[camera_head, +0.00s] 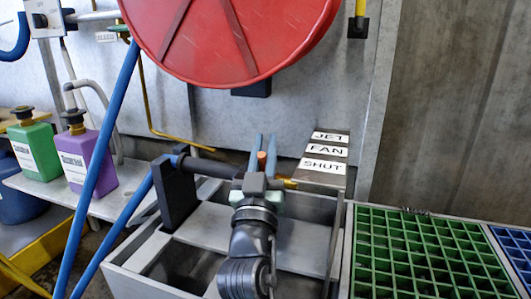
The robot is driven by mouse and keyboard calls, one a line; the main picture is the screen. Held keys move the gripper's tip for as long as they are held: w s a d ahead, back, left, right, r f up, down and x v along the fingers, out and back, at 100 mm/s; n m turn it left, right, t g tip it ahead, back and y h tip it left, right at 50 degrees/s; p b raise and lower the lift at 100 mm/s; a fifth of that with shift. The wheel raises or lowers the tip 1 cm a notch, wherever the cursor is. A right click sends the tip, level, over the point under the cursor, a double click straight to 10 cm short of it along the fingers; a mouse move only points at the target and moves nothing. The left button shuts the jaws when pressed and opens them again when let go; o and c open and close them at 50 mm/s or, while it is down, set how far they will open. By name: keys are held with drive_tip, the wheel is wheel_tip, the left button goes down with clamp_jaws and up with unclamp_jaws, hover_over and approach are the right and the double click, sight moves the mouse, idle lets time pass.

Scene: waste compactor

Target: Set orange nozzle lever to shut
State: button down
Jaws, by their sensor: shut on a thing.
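The orange nozzle lever (262,158) shows as a small orange-brown tip between the two blue fingers of my gripper (264,152). My gripper is shut on it. The black nozzle (212,167) lies roughly level across the sink, with a brass tip (290,183) at its right end. My gripper hides the nozzle's middle and the lower lever. A label plate to the right reads JET (330,137), FAN (326,151) and SHUT (323,166), from back to front. I cannot tell which label the lever lines up with.
A black block (174,195) supports the nozzle's left end on the grey sink (135,262). Blue hose (108,145) runs at left. A red reel (228,35) hangs above. Green (31,147) and purple (86,158) bottles stand left. Green grating (418,252) lies right.

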drive_tip(key=c, duration=0.8)
unclamp_jaws()
drive_tip(key=shift+s+f, duration=0.1)
drive_tip(key=b+v, duration=0.3)
drive_tip(key=v, duration=0.9)
drive_tip(key=shift+s+f+b, duration=0.15)
drive_tip(key=shift+s+b, duration=0.2)
drive_tip(key=shift+c, duration=0.2)
